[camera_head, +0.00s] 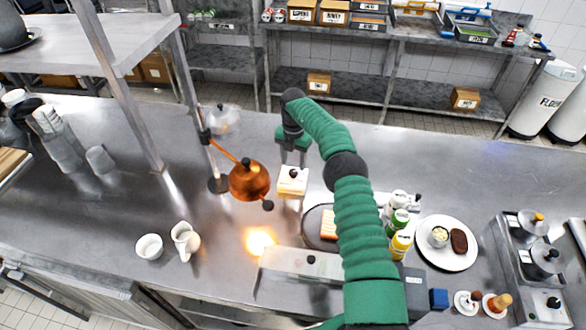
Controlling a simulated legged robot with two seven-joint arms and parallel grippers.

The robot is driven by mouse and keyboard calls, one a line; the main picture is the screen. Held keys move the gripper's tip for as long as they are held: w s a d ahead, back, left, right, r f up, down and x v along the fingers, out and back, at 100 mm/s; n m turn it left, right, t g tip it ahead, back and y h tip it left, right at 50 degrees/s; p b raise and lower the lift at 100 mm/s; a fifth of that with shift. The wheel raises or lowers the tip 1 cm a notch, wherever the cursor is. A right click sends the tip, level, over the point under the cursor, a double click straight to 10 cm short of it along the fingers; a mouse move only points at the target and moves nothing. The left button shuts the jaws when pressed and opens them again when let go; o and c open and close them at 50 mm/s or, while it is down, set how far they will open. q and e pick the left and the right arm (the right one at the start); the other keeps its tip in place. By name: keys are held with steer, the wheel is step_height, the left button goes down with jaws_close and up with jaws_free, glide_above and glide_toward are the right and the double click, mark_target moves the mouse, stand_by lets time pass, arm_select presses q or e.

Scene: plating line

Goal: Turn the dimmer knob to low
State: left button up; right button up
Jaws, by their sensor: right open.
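A small cream box with a black knob (293,174) on its top stands on the steel counter; I take this as the dimmer. A copper heat lamp (249,181) hangs from a stand just left of it, and a bright orange glow lies on the counter below the lamp. My right gripper (291,163) is open and points down at the far side of the box, close to the knob. I cannot tell whether its fingers touch the knob, and the knob's setting is too small to read. My left gripper is not in view.
A steel box with a black knob (311,259) stands at the front. A dark tray (313,231), bottles (400,242) and a white plate with food (447,261) are to the right. A white jug (185,240) and a cup (149,247) stand left. The back right counter is clear.

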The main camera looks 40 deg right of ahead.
step_height(320, 180, up, 6)
steer(key=f, duration=0.1)
step_height(320, 180, up, 8)
steer(key=p, duration=0.5)
glide_above(293, 170)
steer(key=shift+s+a, duration=0.1)
steer(key=shift+a, duration=0.05)
steer(key=shift+f, duration=0.1)
